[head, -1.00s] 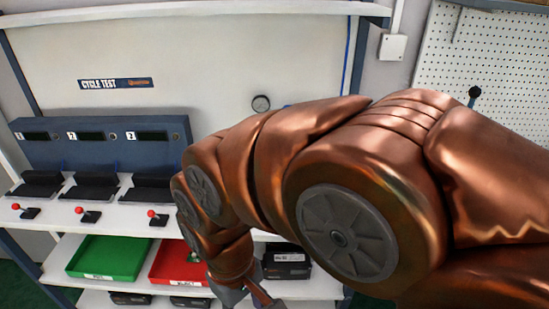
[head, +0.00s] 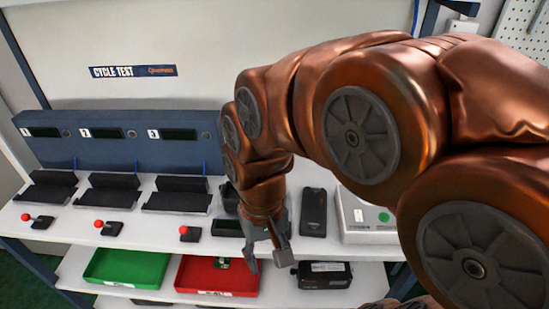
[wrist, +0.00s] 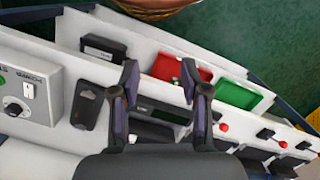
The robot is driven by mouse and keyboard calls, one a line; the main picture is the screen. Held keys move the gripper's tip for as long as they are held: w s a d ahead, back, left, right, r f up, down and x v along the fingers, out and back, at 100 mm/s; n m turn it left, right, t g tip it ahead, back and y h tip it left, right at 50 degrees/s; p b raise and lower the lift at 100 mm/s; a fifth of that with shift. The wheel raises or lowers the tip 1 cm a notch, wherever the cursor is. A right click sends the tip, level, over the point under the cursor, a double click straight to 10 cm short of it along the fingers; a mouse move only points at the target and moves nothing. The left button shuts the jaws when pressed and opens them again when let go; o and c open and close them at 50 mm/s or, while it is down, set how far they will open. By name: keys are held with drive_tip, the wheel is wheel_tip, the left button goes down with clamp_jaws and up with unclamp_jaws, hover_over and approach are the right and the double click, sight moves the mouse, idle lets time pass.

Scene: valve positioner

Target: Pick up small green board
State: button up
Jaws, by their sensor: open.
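A small green board (head: 221,263) lies in the red tray (head: 190,278) on the lower shelf, near the tray's back right. In the wrist view the red tray (wrist: 197,73) shows just beyond my fingers, with a small green and white patch inside it (wrist: 177,82). My gripper (head: 268,258) is open and empty, pointing down in front of the upper shelf's edge, to the right of the red tray in the head view. Its two spread fingers also show in the wrist view (wrist: 158,72). One finger partly overlaps the red tray there.
A green tray (head: 127,268) sits left of the red one. A black boxed device (head: 322,276) stands to the right on the lower shelf. The upper shelf holds test stations with red-knobbed levers (head: 107,227), a black handheld device (head: 313,212) and a white instrument (head: 355,222).

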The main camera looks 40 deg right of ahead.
drive_tip(key=w+d+m+t+y+b, duration=0.1)
drive_tip(key=w+d+m, duration=0.45)
drive_tip(key=w, duration=0.55)
drive_tip(key=w+d+m+t+y, duration=0.1)
drive_tip(key=w+d+m, duration=0.5)
drive_tip(key=w, duration=0.5)
drive_tip(key=w+d+f+m, duration=0.2)
drive_tip(key=w+d+m, duration=0.1)
drive_tip(key=d, duration=0.3)
drive_tip(key=w+d+f+m+t, duration=0.1)
drive_tip(key=w+d+f+m, duration=0.1)
drive_tip(key=w+d+m, duration=0.2)
drive_tip(key=w+d+f+m, duration=0.2)
drive_tip(key=w+d+m, duration=0.2)
drive_tip(key=d, duration=0.4)
drive_tip(key=shift+w+d+f+m+t+b, duration=0.15)
drive_tip(key=shift+d+m+t+b, duration=0.2)
drive_tip(key=shift+m+t, duration=0.1)
drive_tip(key=shift+p+x, duration=1.1)
drive_tip(key=shift+x, duration=2.5)
drive_tip(key=shift+a, duration=0.1)
clamp_jaws()
